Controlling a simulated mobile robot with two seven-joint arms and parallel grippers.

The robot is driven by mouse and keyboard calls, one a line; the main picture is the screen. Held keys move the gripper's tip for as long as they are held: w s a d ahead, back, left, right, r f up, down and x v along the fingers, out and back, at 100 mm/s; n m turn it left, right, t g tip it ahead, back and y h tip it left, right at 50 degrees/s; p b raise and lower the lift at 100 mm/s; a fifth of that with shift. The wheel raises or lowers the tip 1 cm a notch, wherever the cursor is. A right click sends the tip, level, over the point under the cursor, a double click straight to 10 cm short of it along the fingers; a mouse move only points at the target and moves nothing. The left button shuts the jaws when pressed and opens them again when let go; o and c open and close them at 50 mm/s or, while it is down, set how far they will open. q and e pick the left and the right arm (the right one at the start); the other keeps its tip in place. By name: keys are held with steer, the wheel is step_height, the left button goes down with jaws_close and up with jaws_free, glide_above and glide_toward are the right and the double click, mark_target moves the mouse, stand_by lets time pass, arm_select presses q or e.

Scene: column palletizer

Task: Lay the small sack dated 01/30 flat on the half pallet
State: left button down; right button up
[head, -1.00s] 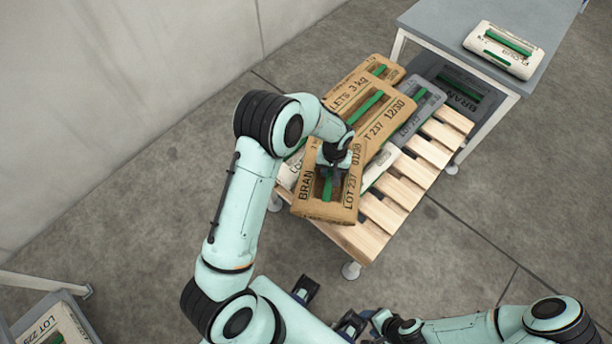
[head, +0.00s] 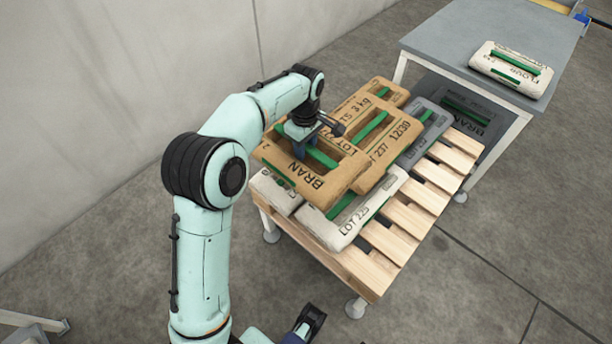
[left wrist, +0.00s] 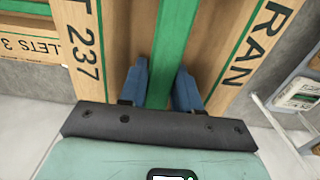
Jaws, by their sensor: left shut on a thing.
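My left gripper (head: 303,150) is shut on the green strap of a small brown sack (head: 318,185) marked BRAN and LOT. Its date is not readable in the head view now. In the left wrist view the blue fingers (left wrist: 160,92) straddle the green strap (left wrist: 176,45). The sack is over the left part of the pile on the wooden half pallet (head: 385,240), label side up. It overlaps a brown sack (head: 400,133) dated 12/30 and a white sack (head: 345,232) marked LOT 225. I cannot tell whether it touches them.
Another brown sack (head: 384,92) and a grey sack (head: 432,118) also lie on the pallet. The pallet's right slats are bare. A grey table (head: 470,42) with a white flour sack (head: 510,70) stands behind right. A dark bran sack (head: 465,108) lies under it.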

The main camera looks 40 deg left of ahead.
arm_select(q)
step_height(320, 180, down, 19)
steer(key=b, duration=0.4)
arm_select(e)
steer(key=w+d+f+t, duration=0.1)
steer(key=w+d+f, duration=0.1)
steer(key=w+f, duration=0.2)
steer(key=shift+w+f+t+h, duration=0.25)
steer(key=shift+w+t+h, duration=0.05)
steer(key=shift+w, duration=0.1)
arm_select(q)
steer(key=shift+w+f, duration=0.1)
steer(key=shift+f, duration=0.4)
arm_select(e)
steer(key=shift+w+d+f, duration=0.15)
steer(key=shift+w+f, duration=0.2)
arm_select(q)
steer(key=c, duration=0.9)
jaws_free()
steer(key=shift+f, duration=0.15)
steer(key=shift+o, duration=0.6)
step_height(320, 180, up, 13)
steer(key=p, duration=0.2)
steer(key=shift+p, duration=0.4)
arm_select(e)
steer(key=s+a+r+g, duration=0.1)
steer(key=s+a+r, duration=0.1)
steer(key=s+r, duration=0.2)
steer(key=shift+s, duration=0.45)
